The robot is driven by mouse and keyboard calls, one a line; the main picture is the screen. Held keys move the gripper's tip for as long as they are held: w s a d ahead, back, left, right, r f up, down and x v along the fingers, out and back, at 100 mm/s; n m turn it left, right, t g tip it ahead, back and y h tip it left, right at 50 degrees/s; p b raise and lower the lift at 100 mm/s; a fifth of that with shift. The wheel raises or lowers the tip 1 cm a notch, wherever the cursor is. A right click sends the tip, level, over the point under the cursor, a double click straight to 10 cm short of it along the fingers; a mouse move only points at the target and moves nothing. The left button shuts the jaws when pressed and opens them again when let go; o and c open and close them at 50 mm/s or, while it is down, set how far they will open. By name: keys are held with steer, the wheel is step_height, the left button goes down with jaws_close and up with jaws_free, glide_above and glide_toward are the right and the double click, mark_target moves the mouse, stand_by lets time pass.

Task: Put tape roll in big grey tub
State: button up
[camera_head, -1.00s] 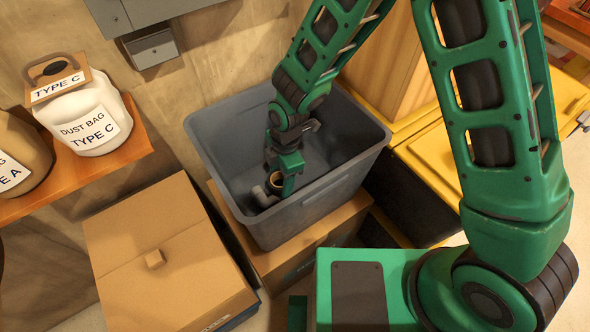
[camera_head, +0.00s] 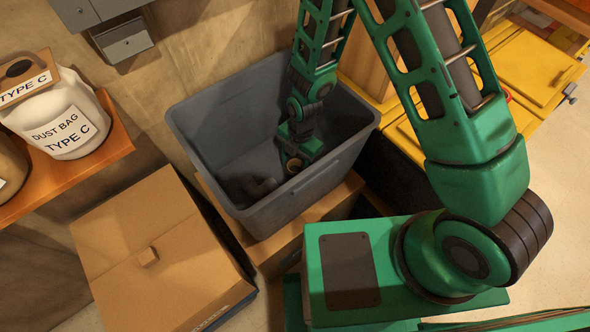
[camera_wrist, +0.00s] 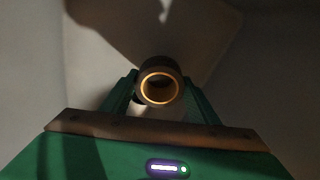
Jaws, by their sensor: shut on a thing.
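The tape roll (camera_head: 294,166), a small ring with a tan inner face, is between the fingers of my gripper (camera_head: 297,159) in the head view. My gripper is shut on it and reaches down inside the big grey tub (camera_head: 186,128), below the rim. The wrist view shows the tape roll (camera_wrist: 160,63) end-on between the green fingers of my gripper (camera_wrist: 158,92), with the tub's shadowed inside around it. I cannot tell whether the roll touches the tub floor.
A dark grey bent piece (camera_head: 258,187) lies in the tub near its front wall. The tub stands on a cardboard box (camera_head: 266,252). Another closed cardboard box (camera_head: 135,235) is at left. A shelf (camera_head: 62,177) holds dust bag jars. Yellow bins (camera_head: 528,65) stand at right.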

mark_target(298, 168)
steer(key=shift+w+d+f, duration=0.2)
steer(key=shift+f, duration=1.95)
steer(key=shift+f, duration=0.1)
steer(key=o, duration=1.2)
step_height(298, 168, up, 12)
steer(key=w+d, duration=0.1)
